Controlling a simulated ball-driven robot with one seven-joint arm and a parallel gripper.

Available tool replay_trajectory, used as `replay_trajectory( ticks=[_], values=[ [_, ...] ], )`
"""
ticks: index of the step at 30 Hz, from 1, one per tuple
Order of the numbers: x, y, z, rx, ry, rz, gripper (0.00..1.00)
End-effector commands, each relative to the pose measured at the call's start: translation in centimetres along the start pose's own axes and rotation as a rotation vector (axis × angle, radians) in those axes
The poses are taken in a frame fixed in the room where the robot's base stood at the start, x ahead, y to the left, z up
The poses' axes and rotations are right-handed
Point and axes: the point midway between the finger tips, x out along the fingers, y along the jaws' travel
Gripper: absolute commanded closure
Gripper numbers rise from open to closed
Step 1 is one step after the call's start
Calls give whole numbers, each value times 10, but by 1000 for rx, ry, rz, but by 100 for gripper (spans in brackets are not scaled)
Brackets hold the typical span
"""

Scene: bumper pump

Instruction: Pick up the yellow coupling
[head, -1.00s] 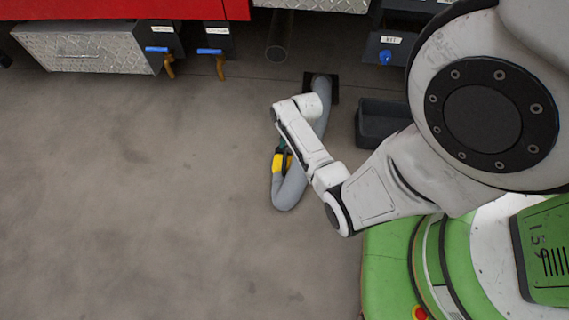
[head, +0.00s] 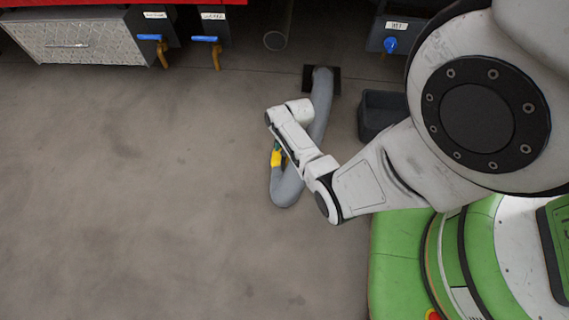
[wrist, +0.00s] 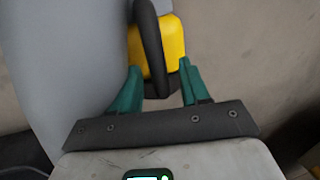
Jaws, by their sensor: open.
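The yellow coupling (head: 277,157) lies by the grey hose (head: 287,187) near the floor, mostly hidden behind my forearm in the head view. In the wrist view the yellow coupling (wrist: 172,38) is ahead of my gripper (wrist: 161,85), with a black loop handle (wrist: 152,45) over it. The green fingers are open on either side of the handle's lower end. I cannot tell whether they touch it. The grey hose (wrist: 65,60) fills the left of the wrist view, close to the left finger.
A dark open bin (head: 380,112) stands right of the hose. The floor (head: 130,190) at left is clear.

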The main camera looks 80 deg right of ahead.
Motion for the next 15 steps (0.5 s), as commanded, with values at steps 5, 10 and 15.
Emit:
replay_trajectory(
  ticks=[5,10,15],
  values=[
    [10,0,0,0,1,-1,54],
    [10,0,0,0,1,0,55],
    [10,0,0,0,0,0,71]
  ],
)
